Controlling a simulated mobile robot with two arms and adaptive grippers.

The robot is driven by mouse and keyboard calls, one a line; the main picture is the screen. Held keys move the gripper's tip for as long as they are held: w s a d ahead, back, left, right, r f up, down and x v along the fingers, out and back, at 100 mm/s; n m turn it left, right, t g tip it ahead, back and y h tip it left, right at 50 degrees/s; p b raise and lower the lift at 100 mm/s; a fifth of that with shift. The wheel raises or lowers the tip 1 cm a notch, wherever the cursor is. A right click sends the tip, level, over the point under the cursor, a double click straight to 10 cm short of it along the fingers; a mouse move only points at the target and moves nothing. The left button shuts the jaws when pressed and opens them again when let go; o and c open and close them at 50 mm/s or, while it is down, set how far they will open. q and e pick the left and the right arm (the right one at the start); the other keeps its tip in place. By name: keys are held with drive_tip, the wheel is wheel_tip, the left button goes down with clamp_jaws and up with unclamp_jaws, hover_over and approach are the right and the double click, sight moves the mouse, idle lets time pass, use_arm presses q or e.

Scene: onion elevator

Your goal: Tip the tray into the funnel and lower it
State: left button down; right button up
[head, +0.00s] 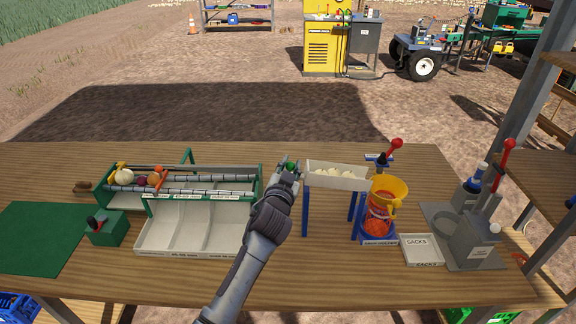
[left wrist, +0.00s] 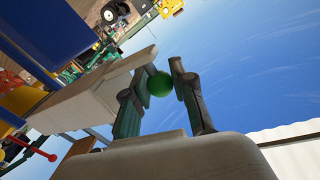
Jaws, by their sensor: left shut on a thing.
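The funnel is above an orange net sack (head: 377,221). My left gripper (head: 288,167) is at the tray's left end, shut on a green knob (head: 291,166). In the left wrist view the green knob (left wrist: 159,84) is between the two fingers, beside the pale tray (left wrist: 88,103). My right gripper is not seen.
A green-framed sorting rack (head: 196,198) with onions at its upper left stands left of my arm. A grey lever machine (head: 475,240) and a white sacks box (head: 422,249) are on the right. The table (head: 320,285) is clear in front.

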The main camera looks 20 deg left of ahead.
use_arm(q)
drive_tip(key=r+p, duration=0.1)
drive_tip(key=d+r+m+p, duration=0.1)
drive_tip(key=r, duration=0.1)
drive_tip(key=r+m+p, duration=0.1)
drive_tip(key=p, duration=0.1)
drive_tip(key=shift+w+d+r, duration=0.25)
drive_tip(key=shift+d, duration=0.15)
drive_tip(key=shift+w+d+r+m+g+p, duration=0.1)
drive_tip(key=shift+d+r+m+g+p, duration=0.05)
drive_tip(key=shift+d+r+m+p, duration=0.3)
drive_tip(key=shift+w+d+r+m+g+p, duration=0.15)
drive_tip(key=shift+d+r+m+p, duration=0.1)
drive_tip(key=shift+r+m+p, duration=0.3)
drive_tip(key=shift+d+r+p, duration=0.35)
drive_tip(key=shift+d+p, duration=0.05)
drive_tip(key=c, duration=1.2)
unclamp_jaws()
drive_tip(key=s, duration=0.4)
drive_tip(key=s+d+r, duration=0.1)
drive_tip(key=s, duration=0.6)
drive_tip(key=shift+s+d+r, duration=0.15)
drive_tip(key=shift+s+d, duration=0.1)
drive_tip(key=shift+s, duration=0.15)
